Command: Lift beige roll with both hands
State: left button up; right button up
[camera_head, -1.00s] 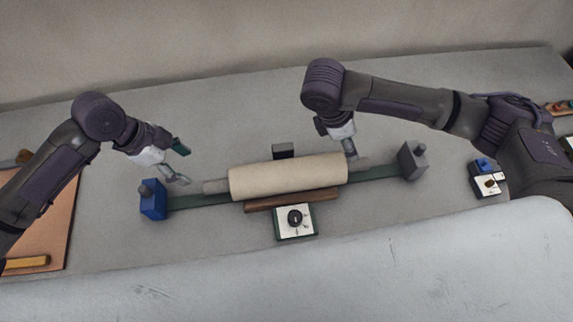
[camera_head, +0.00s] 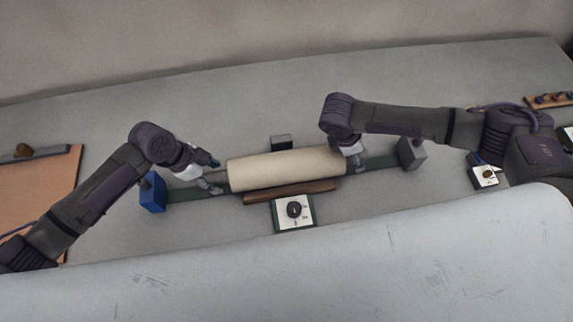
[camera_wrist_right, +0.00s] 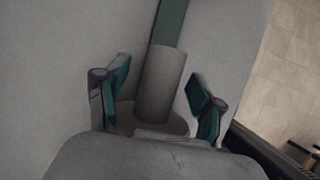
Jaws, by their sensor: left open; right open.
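The beige roll (camera_head: 285,169) lies sideways in the middle of the table, with a thinner grey handle at each end. In the head view my left gripper (camera_head: 215,174) is open at the roll's left handle; whether the fingers straddle it is hard to tell. My right gripper (camera_head: 357,164) is at the right end and partly hidden by its own wrist. In the right wrist view the open right gripper (camera_wrist_right: 160,102) has its two green-padded fingers on either side of the grey handle (camera_wrist_right: 164,80), with gaps beside it.
A green strip (camera_head: 198,193) runs under the roll between a blue block (camera_head: 152,192) and a grey block (camera_head: 411,153). A brown bar (camera_head: 290,192) and a dial box (camera_head: 294,211) lie in front. A small dark block (camera_head: 281,142) stands behind. The back of the table is clear.

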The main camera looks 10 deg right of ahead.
pick_arm(q)
jog(key=shift+d+f, duration=0.25)
jog(key=shift+f, duration=0.3)
pick_arm(e)
jog(key=shift+s+d+f, duration=0.1)
jog(key=shift+d+f, duration=0.1)
jog(key=shift+f, duration=0.35)
pick_arm(q)
grip_shut()
pick_arm(e)
grip_shut()
pick_arm(q)
jog(key=shift+r, duration=0.1)
